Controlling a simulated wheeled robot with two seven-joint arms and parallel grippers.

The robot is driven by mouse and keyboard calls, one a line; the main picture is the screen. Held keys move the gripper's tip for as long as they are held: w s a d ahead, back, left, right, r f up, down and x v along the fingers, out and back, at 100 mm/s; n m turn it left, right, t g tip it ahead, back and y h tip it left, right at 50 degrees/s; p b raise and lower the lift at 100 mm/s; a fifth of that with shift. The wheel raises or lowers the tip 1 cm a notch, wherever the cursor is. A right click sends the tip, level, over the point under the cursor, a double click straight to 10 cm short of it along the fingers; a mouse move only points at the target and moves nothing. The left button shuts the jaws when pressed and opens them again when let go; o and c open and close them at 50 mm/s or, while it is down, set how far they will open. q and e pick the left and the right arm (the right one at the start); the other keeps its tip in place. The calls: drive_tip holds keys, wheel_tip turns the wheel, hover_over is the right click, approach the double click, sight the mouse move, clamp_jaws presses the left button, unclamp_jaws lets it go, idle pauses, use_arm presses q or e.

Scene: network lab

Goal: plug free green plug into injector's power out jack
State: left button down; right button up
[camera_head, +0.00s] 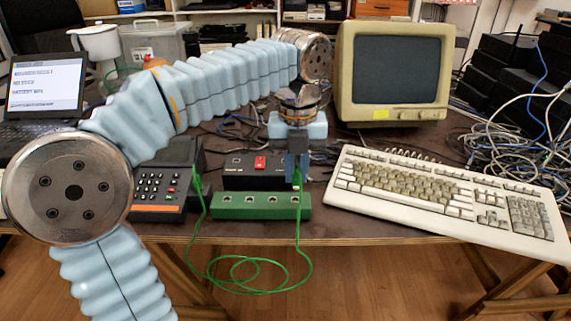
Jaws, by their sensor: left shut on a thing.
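My left gripper (297,178) comes down from above at the right part of the black box. It is shut on the green plug (297,183), of which only a little shows between the fingers. The plug's green cable (299,232) hangs down in front of the strip and over the table's front edge. Its other end (196,180) rises at the strip's left. The power out jack cannot be made out. My right gripper is not in view.
A desk phone (165,183) stands left of the boxes and a cream keyboard (440,200) right of them. A CRT monitor (395,75) stands behind the keyboard. Tangled cables (510,135) fill the right back. My left arm spans the left and middle.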

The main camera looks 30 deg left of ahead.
use_arm(q)
drive_tip(key=shift+w, duration=0.1)
drive_tip(key=w+a+r, duration=0.3)
drive_tip(key=w+a, duration=0.5)
drive_tip(key=w, duration=0.1)
drive_tip(key=shift+w+a+f, duration=0.1)
drive_tip(key=shift+f, duration=1.1)
drive_tip(key=shift+w+a+f, duration=0.1)
drive_tip(key=shift+f, duration=1.1)
drive_tip(key=c, duration=1.7)
unclamp_jaws()
clamp_jaws()
drive_tip(key=shift+f, duration=0.85)
